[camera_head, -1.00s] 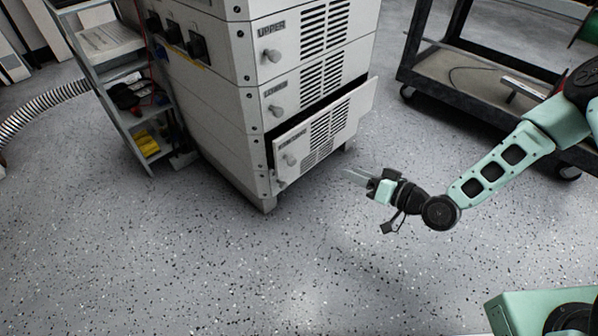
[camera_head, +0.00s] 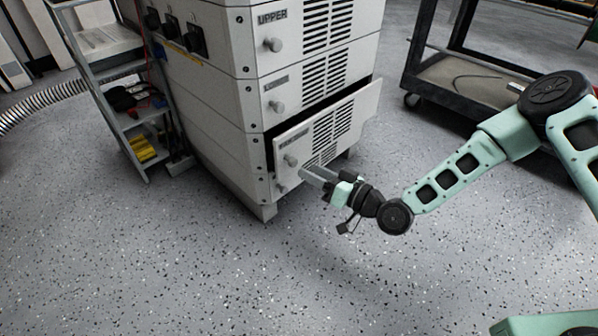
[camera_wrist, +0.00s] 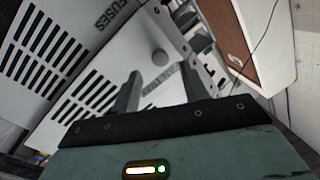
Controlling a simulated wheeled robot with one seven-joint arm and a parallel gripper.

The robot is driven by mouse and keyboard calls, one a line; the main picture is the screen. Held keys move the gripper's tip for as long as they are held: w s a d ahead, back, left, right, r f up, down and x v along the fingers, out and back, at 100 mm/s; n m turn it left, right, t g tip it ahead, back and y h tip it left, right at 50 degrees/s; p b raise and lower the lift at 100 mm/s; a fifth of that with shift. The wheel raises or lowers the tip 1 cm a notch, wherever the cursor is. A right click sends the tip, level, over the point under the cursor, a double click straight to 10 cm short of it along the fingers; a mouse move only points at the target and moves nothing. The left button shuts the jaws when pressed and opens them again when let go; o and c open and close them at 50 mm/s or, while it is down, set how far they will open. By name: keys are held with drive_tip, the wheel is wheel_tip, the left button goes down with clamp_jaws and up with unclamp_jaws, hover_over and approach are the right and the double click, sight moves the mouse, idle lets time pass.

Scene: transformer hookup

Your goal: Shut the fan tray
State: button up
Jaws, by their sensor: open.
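The fan tray (camera_head: 325,134) is the lowest drawer of the pale cabinet, with vent slots, a knob (camera_head: 290,160) and a label too small to read. It stands out from the cabinet, and a dark gap shows above its front. My gripper (camera_head: 302,172) is open and empty just in front of the tray's lower part, a little right of and below the knob. I cannot tell whether it touches the front.
The upper drawer (camera_head: 309,30) and lower drawer (camera_head: 310,85) sit flush above the tray. A shelf cart (camera_head: 125,120) stands left of the cabinet, and a dark trolley (camera_head: 460,85) stands behind my arm at right. Speckled floor (camera_head: 230,270) in front is clear.

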sight(296, 164)
drive_tip(key=b+x, duration=0.1)
drive_tip(key=x, duration=0.3)
drive_tip(key=shift+f, duration=0.15)
drive_tip(key=shift+w+a+b, duration=0.3)
drive_tip(key=shift+a, duration=0.05)
